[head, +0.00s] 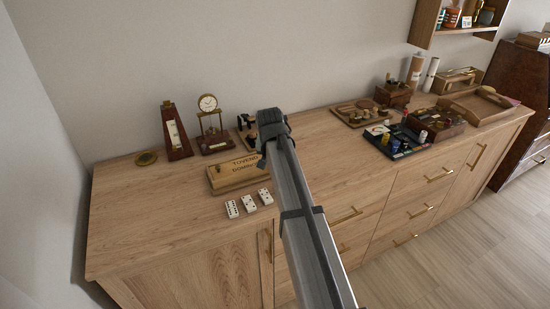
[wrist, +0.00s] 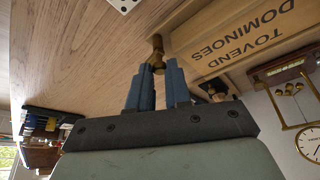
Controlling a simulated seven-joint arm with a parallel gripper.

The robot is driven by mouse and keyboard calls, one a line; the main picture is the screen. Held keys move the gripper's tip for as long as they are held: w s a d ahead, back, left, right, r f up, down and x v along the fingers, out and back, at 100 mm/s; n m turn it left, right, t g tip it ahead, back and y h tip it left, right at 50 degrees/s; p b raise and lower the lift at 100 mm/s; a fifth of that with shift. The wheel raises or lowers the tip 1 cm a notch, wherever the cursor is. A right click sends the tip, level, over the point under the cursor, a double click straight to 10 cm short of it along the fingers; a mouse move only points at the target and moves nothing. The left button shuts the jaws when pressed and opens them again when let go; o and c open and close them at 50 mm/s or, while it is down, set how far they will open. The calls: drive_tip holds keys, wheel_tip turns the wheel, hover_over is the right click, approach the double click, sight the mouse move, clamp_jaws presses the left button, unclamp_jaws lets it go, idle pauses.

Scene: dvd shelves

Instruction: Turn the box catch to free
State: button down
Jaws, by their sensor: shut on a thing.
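The wooden domino box (head: 231,175) lies flat on the cabinet top, with "TOVEND DOMINOES" lettering on its lid. It shows upside down in the wrist view (wrist: 240,40). The brass catch (wrist: 157,43) is at the box's end, between and just beyond my fingertips. My gripper (wrist: 163,66) has its two blue fingers closed on the catch. In the head view, my arm reaches over the box's right end and hides the catch and fingertips.
Three white dominoes (head: 249,203) lie in front of the box. A metronome (head: 176,133) and a brass clock (head: 210,120) stand behind it. A dark tray (head: 400,143) with small items is to the right. The cabinet top (head: 140,225) is clear at front left.

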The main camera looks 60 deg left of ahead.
drive_tip(key=shift+s+a+m+t, duration=0.1)
drive_tip(key=shift+m+t, duration=0.2)
drive_tip(key=shift+m, duration=0.8)
drive_tip(key=shift+h, duration=0.3)
drive_tip(key=c, duration=1.1)
unclamp_jaws()
drive_tip(key=shift+o, duration=0.2)
drive_tip(key=v, duration=1.3)
drive_tip(key=shift+r, duration=0.35)
drive_tip(key=shift+s, duration=0.15)
